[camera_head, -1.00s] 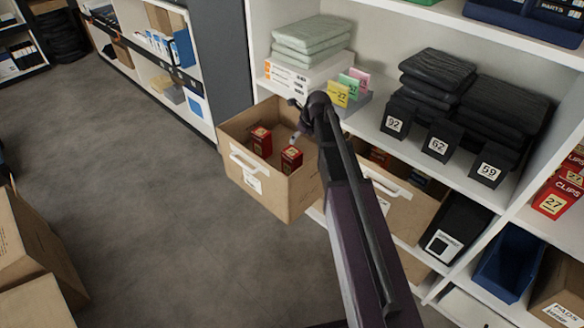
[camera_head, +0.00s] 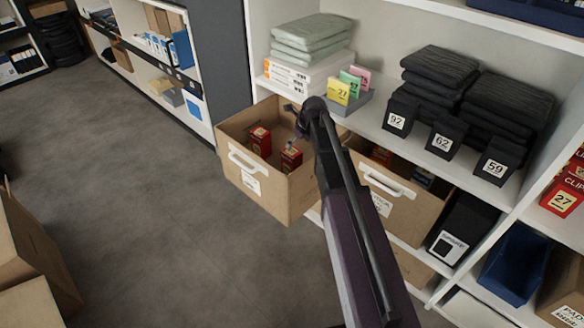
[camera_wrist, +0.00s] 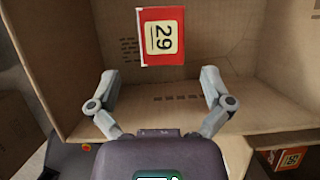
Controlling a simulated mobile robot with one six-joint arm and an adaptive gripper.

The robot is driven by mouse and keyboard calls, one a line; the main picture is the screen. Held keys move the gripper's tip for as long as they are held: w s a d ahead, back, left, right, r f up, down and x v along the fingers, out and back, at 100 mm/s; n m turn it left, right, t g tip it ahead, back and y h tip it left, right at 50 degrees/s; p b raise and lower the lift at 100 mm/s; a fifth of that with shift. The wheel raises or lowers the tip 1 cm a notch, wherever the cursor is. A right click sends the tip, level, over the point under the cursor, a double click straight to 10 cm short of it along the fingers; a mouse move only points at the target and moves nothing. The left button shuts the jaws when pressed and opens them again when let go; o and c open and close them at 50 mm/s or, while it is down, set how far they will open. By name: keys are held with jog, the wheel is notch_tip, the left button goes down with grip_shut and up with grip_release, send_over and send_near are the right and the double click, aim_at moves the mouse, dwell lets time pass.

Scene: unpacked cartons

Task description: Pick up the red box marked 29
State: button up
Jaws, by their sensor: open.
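A red box marked 29 (camera_wrist: 145,40) shows at the top middle of the wrist view, inside a cardboard carton. Its yellow label is turned sideways. My gripper (camera_wrist: 160,74) is open and empty. Its fingers are spread to either side, just below the red box in the picture and apart from it. A second red box (camera_wrist: 289,163) shows at the lower right, its number hard to read. In the head view two red boxes, one farther left (camera_head: 260,139) and one nearer (camera_head: 291,156), are in the carton; their numbers are too small to read. My arm partly hides the carton.
The open carton (camera_head: 252,203) juts from the lower shelf, and its walls surround the boxes. Another carton (camera_head: 397,222) stands to its right.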

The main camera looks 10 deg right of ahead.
aim_at(292, 151)
jog(key=shift+b+x, duration=1.8)
jog(key=shift+x, duration=0.5)
jog(key=shift+b+x, duration=2.45)
jog(key=shift+x, duration=0.15)
jog(key=shift+d, duration=0.2)
jog(key=c, duration=1.1)
jog(key=shift+c, duration=0.2)
notch_tip(292, 151, up, 10)
jog(key=p, duration=1)
